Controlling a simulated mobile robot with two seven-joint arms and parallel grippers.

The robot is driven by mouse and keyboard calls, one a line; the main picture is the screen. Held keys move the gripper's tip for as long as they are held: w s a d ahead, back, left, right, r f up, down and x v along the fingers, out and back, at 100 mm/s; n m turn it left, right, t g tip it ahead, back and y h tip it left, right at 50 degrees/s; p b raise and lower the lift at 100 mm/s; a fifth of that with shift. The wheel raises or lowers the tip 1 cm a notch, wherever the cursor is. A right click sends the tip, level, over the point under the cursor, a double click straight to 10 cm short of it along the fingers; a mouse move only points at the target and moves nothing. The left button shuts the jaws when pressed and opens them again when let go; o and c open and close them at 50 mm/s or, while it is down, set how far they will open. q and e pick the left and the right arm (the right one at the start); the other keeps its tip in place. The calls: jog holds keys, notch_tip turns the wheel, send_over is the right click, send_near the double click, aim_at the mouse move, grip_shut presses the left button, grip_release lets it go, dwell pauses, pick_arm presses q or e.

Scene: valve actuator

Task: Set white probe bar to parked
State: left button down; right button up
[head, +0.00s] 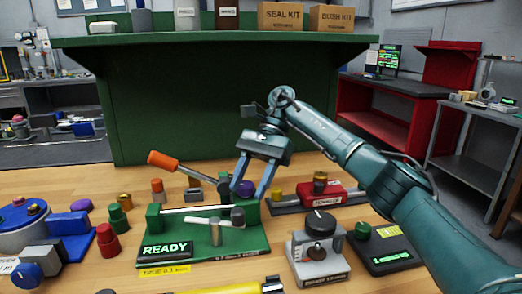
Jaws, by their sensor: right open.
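The green fixture (230,243) stands on the wooden table with a lit READY display (165,250) on its front. A white bar (198,221), which looks like the probe bar, lies roughly level across it at a grey post (215,235). A dark round knob (237,215) is at or near the bar's right end; whether they join I cannot tell. My right gripper (249,191) points down above the fixture's right rear part. My left gripper is not in view.
An orange-handled tool (164,161) rises behind the fixture. A red unit (318,195) is right rear; a grey knob box (318,255) and black display box (384,248) are at right. Red (107,240) and green knobs stand left. A yellow bar (235,288) lies in front.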

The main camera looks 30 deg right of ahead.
jog(key=p+v, duration=0.5)
jog(key=v, duration=0.2)
jog(key=shift+a+f, duration=0.1)
dwell(0.5)
